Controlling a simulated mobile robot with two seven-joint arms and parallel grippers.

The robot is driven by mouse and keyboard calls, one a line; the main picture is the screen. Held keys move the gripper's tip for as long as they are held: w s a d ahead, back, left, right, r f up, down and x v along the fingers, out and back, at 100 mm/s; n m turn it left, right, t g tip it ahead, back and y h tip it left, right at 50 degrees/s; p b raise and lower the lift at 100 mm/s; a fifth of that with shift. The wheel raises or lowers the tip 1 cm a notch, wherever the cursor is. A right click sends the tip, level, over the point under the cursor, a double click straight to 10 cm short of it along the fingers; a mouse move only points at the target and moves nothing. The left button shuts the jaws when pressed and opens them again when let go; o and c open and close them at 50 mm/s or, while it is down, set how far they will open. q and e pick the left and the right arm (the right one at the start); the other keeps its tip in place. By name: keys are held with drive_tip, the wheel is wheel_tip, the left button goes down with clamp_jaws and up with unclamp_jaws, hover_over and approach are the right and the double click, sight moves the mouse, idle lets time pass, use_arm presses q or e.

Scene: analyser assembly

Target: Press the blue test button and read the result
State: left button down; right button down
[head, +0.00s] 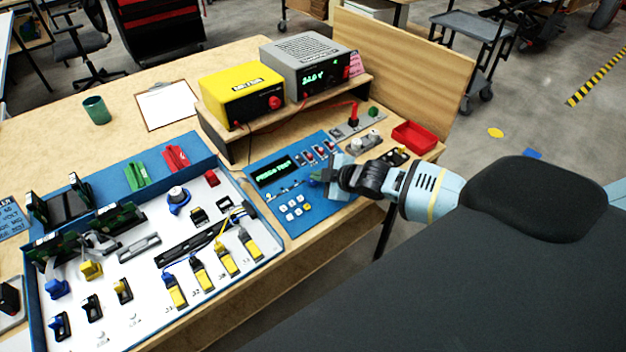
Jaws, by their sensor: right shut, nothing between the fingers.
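A blue test panel (262,205) lies on the bench, with a dark display (273,171) showing green text that seems to read "PRESS TEST". White square keys (293,209) sit below the display, and several red-marked switches (318,151) are at its upper right. My right gripper (322,179) reaches in from the right, over the right part of the panel. It is shut and empty, its tips low over the surface; I cannot tell whether they touch it. My left gripper is not in view.
A white-topped assembly board (140,315) with yellow connectors fills the left of the bench. A yellow unit (240,95) and a grey unit (305,62) stand on a wooden shelf behind. A red tray (414,138) is right. A green cup (97,110) and clipboard (166,106) lie further back.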

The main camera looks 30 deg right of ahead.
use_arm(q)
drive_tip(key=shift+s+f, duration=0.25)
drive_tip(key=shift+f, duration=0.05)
use_arm(e)
drive_tip(key=shift+f, duration=0.3)
idle(0.4)
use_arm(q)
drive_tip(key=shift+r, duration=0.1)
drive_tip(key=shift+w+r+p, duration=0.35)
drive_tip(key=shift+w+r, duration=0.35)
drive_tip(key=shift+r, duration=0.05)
use_arm(e)
drive_tip(key=shift+s+r, duration=0.1)
drive_tip(key=shift+r, duration=0.65)
